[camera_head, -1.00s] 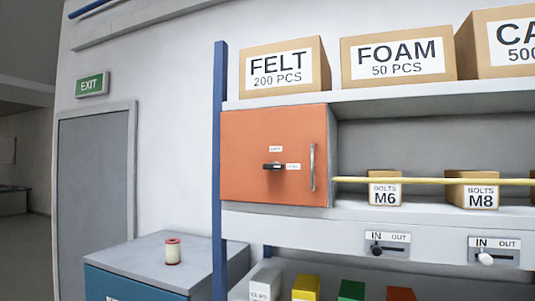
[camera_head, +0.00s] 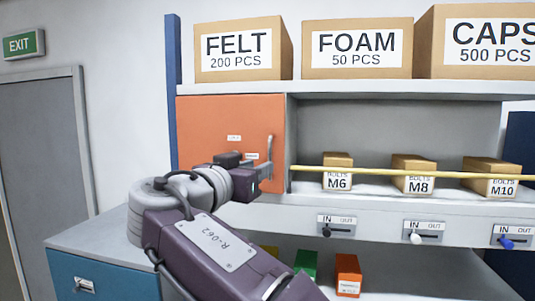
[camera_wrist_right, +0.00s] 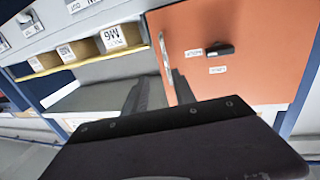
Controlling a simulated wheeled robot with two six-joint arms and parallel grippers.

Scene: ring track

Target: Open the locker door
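The orange locker door (camera_head: 210,125) is shut flush in the shelf unit; it also shows in the right wrist view (camera_wrist_right: 250,75). Its upright grey bar handle (camera_head: 270,150) is near the door's right edge. A dark turn latch (camera_wrist_right: 218,50) with two small labels is mid-door, its lever lying roughly level; my arm partly hides it in the head view. My right gripper (camera_head: 268,178) is in front of the handle's lower end. In the wrist view its two fingers (camera_wrist_right: 162,92) are apart, with the handle (camera_wrist_right: 166,58) beyond the gap, seemingly not gripped. My left gripper is out of view.
A yellow bar (camera_head: 400,173) runs across the open bay right of the door, before several bolt boxes (camera_head: 338,175). IN/OUT sliders (camera_head: 336,227) line the shelf edge below. A blue cabinet (camera_head: 90,272) stands lower left. Large cartons (camera_head: 240,48) sit on top.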

